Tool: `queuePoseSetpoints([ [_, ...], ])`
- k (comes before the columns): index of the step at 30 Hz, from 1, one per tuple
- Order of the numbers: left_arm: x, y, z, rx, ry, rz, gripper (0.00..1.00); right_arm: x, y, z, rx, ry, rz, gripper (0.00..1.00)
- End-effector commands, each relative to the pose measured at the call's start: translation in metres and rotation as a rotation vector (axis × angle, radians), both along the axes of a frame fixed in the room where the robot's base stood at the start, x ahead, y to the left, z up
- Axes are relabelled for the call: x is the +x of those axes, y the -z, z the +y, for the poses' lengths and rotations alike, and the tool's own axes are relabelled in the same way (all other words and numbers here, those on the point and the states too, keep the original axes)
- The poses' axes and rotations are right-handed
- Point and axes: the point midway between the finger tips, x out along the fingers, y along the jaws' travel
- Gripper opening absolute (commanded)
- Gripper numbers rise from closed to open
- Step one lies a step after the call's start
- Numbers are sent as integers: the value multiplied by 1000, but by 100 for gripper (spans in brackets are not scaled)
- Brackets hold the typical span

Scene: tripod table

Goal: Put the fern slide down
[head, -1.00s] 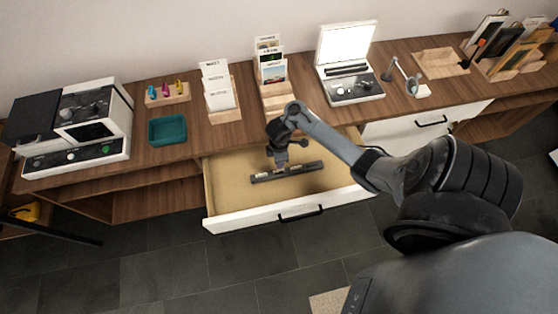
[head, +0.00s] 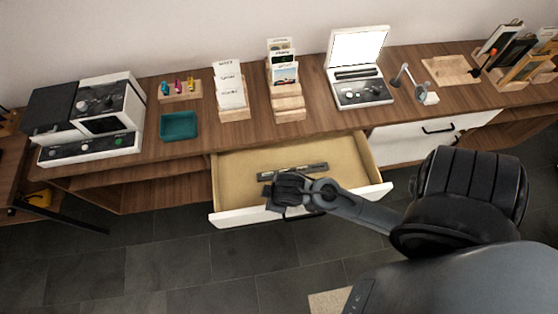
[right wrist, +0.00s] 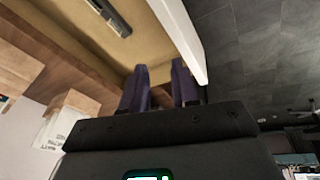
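A dark slide rack (head: 305,168) lies in the open drawer (head: 240,172), and it also shows in the right wrist view (right wrist: 108,16). Small pale pieces sit along the rack, too small to tell which is the fern slide. My right gripper (head: 272,198) is at the drawer's white front panel, nearer to me than the rack and apart from it. In the right wrist view its two fingers (right wrist: 158,80) stand apart with nothing between them. My left gripper is not in view.
A light box (head: 360,85) with a lit lid, card holders (head: 232,100), a teal tray (head: 179,126) and a white-and-black machine (head: 95,120) stand on the wooden counter. A small lamp (head: 408,80) stands right of the light box. The drawer floor around the rack is clear.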

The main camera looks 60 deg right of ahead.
Motion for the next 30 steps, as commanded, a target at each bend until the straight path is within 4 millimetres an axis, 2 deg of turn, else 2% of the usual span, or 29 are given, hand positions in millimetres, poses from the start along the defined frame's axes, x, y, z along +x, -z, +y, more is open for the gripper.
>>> queuePoseSetpoints([
  [1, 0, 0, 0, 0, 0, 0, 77, -11, -14, 9, 36, 36, -6, 29],
  [3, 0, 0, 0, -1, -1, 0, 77, -22, -29, 17, 76, 77, -9, 29],
  [6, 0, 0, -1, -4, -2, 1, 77, -31, -42, 23, 115, 118, -12, 29],
  [20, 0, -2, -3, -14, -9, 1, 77, -36, -51, 25, 135, 138, -12, 29],
  [26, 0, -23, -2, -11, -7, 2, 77, -35, -72, 25, 134, 138, -13, 29],
  [30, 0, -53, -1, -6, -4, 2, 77, -36, -102, 25, 134, 138, -13, 29],
])
